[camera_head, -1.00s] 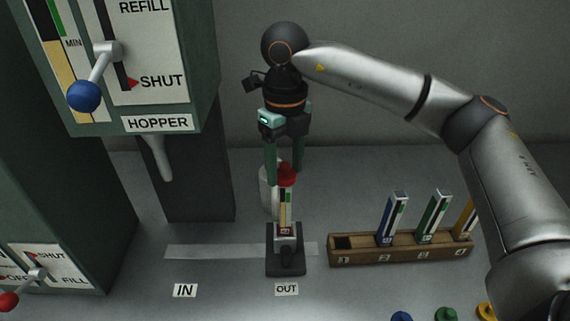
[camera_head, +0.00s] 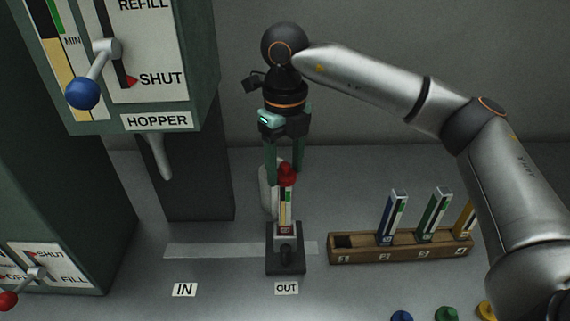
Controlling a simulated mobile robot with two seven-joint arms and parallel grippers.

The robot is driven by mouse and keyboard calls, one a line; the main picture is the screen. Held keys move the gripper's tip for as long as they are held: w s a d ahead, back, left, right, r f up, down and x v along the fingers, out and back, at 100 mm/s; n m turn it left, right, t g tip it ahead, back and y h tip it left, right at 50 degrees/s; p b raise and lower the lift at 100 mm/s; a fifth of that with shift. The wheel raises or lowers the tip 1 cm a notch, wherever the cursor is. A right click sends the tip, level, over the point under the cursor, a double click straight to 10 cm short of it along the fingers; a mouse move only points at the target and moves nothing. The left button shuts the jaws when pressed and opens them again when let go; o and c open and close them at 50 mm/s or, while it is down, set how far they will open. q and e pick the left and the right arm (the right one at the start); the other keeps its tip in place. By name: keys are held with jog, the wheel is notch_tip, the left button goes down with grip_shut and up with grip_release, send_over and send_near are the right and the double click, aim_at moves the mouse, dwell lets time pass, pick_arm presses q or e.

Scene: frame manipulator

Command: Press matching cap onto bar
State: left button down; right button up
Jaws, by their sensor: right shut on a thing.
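A bar (camera_head: 287,212) with a coloured gauge face stands upright in a dark holder (camera_head: 286,262) behind the OUT label. A red cap (camera_head: 286,174) sits at the top of the bar, between the fingertips of my right gripper (camera_head: 285,178). The gripper points down and is shut on the red cap. The cap appears to touch the bar's top; how far it is seated I cannot tell. My left gripper is not in view.
A wooden rack (camera_head: 400,250) at right holds blue (camera_head: 391,217), green (camera_head: 434,216) and yellow (camera_head: 466,219) bars; slot 1 is empty. Blue (camera_head: 401,316), green (camera_head: 446,314) and yellow (camera_head: 486,311) caps lie in front. The hopper cabinet (camera_head: 190,70) stands at left.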

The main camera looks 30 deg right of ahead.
jog(key=o, duration=1.4)
jog(key=shift+o, duration=0.3)
jog(key=shift+r+p, duration=2.65)
jog(key=shift+r, duration=0.9)
jog(key=shift+c, duration=0.4)
grip_shut()
jog(key=shift+f, duration=0.15)
